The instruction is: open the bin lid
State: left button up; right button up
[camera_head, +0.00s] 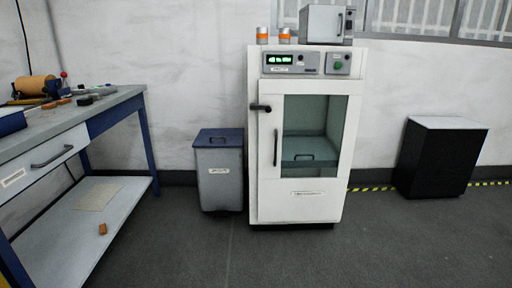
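A grey bin (220,181) with a label on its front stands on the floor, left of a tall white cabinet. Its dark blue lid (219,138) lies flat on top and looks closed. Neither of my grippers is in the picture.
The white cabinet (257,215) with a glass door stands close to the bin's right side. A workbench (132,92) with a drawer and a lower shelf is at the left. A black cabinet (440,160) is at the far right. The floor (240,262) in front is clear.

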aim_at(207, 138)
jog(key=i+l+u, duration=0.3)
jog(key=i, duration=0.35)
jog(key=i+l+u, duration=0.25)
jog(key=i+l, duration=0.3)
jog(key=i+z, duration=0.15)
jog(key=z, duration=0.35)
jog(key=i+j+z, duration=0.15)
jog(key=z, duration=0.3)
